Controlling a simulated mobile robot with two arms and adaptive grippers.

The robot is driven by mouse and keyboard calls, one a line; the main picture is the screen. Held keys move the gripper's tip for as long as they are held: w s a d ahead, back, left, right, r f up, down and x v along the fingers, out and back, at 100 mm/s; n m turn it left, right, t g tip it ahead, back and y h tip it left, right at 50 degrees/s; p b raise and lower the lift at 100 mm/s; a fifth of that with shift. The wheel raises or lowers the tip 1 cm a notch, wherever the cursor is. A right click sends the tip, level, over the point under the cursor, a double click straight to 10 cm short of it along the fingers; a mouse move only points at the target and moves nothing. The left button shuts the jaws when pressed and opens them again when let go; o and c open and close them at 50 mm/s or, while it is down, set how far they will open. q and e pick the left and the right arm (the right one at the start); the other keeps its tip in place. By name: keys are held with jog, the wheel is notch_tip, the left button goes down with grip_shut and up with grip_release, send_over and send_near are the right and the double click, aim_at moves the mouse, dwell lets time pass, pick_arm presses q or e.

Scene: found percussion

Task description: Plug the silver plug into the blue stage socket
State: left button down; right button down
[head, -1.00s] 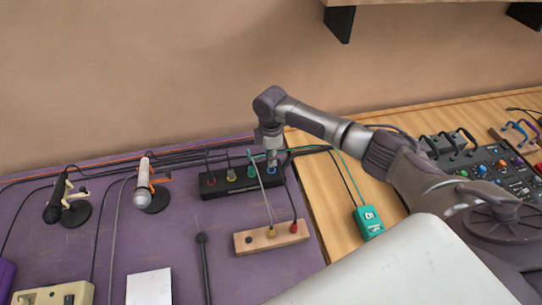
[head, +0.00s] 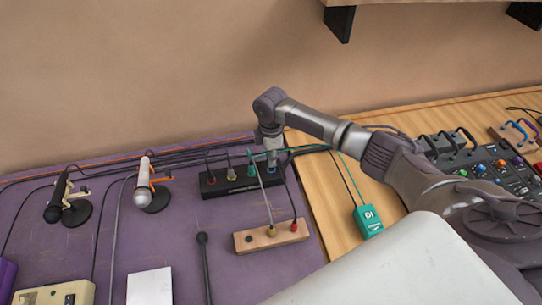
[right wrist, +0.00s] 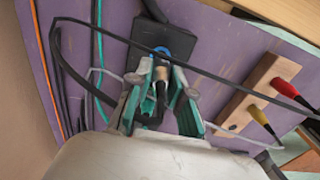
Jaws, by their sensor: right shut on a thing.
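The black stage box (head: 215,190) lies on the purple surface at its right end, with a row of colored sockets. The blue socket (head: 272,170) is at its right end, and its blue ring (right wrist: 162,51) shows in the right wrist view. My right gripper (head: 271,161) points down over it. In the right wrist view my right gripper (right wrist: 156,98) is shut on the silver plug (right wrist: 160,75), whose dark rear end is between the fingers. The plug's tip is at the blue ring; I cannot tell how deep it sits. My left gripper is out of view.
A wooden block (head: 262,239) with yellow and red plugs stands in front of the box. Cables cross behind and beside my gripper. A teal DI box (head: 368,222) is to the right, a mixer (head: 487,166) farther right. Two microphones (head: 145,182) stand left.

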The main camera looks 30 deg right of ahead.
jog(key=shift+f+b, duration=0.5)
jog(key=shift+f, duration=0.4)
jog(key=shift+f, duration=0.25)
jog(key=c, duration=1)
grip_release()
notch_tip(320, 180, up, 12)
jog(key=shift+r, duration=0.1)
